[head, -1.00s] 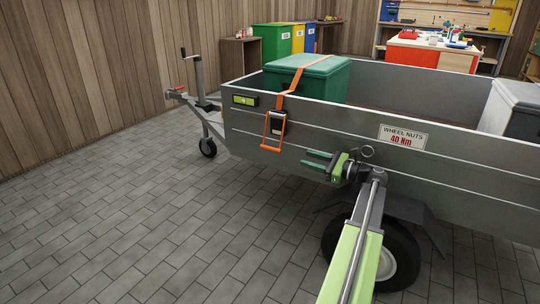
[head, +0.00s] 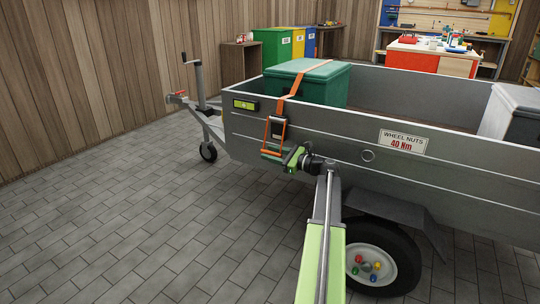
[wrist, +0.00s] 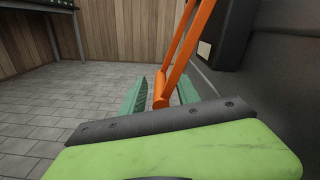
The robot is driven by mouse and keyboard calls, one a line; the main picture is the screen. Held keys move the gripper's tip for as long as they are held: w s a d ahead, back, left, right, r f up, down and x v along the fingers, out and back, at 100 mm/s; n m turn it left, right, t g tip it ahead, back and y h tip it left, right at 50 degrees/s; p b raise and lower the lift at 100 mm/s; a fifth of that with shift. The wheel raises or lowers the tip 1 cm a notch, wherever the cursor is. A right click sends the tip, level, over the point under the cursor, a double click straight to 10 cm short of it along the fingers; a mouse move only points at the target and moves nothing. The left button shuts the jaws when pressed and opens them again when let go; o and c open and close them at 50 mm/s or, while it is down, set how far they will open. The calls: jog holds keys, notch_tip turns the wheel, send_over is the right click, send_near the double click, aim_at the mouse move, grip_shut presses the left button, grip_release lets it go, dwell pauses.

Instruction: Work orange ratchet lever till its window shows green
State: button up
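The orange ratchet lever (head: 265,140) hangs on the trailer's side below the dark ratchet (head: 277,127) and the orange strap (head: 297,80). A small pale patch shows on the ratchet; I cannot make out a green colour there. My gripper (head: 273,156) is at the lever's lower end. In the wrist view the lever (wrist: 176,58) comes down between my two green fingers (wrist: 160,95), with a gap visible beside it, so the fingers look open around it. The lower fingers are partly hidden by my gripper's body.
A framed yellow-green panel (head: 244,103) sits on the trailer wall left of the ratchet. The strap crosses a green box (head: 322,84) inside the trailer. A wheel (head: 380,256) stands right of my arm. The paved floor to the left is clear.

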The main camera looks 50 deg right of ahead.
grip_shut()
dwell(0.3)
dwell(1.0)
